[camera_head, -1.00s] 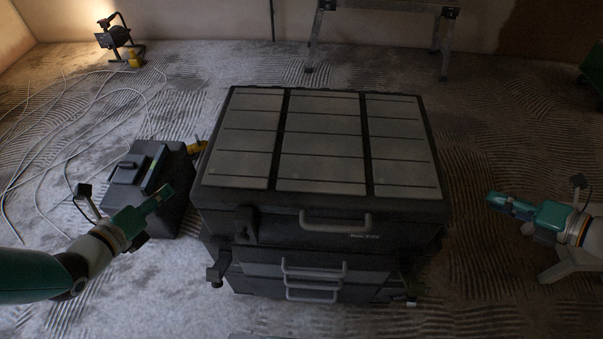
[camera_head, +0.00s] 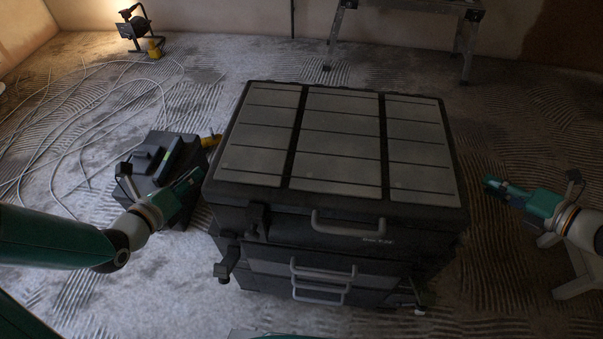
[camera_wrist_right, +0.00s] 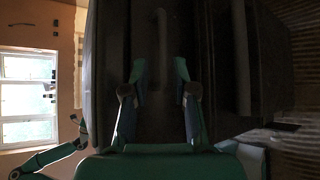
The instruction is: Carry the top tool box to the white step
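The top tool box (camera_head: 340,218) is wide and dark with grey lid panels and a front handle. It sits on a lower drawer box (camera_head: 320,270). My left gripper (camera_head: 192,183) is close to the box's left side; whether it touches, and how far its fingers are apart, is unclear. My right gripper (camera_head: 492,186) is a short gap away from the right side, pointing at it. The right wrist view shows its fingers (camera_wrist_right: 160,75) apart and empty, facing a dark box side with a handle (camera_wrist_right: 160,30). The white step (camera_head: 574,287) is partly hidden under my right arm.
A small black case (camera_head: 158,165) stands left of the boxes, behind my left gripper. Pale cable loops (camera_head: 85,120) lie on the floor further left, near a work lamp (camera_head: 135,30). A metal trestle (camera_head: 465,45) stands at the back. Ridged floor between boxes and step is clear.

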